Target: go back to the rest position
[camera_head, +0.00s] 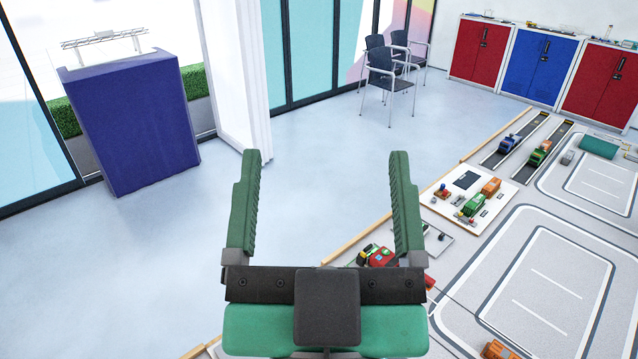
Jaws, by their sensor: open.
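My gripper (325,205) is at the bottom middle of the head view.
A white board (440,196) with toy vehicles lies on the table, near two dark road strips (510,146). Red and blue cabinets (538,66) stand at the back right, and chairs (388,78) at the back. A blue stand (133,125) is at left. The floor between is clear.

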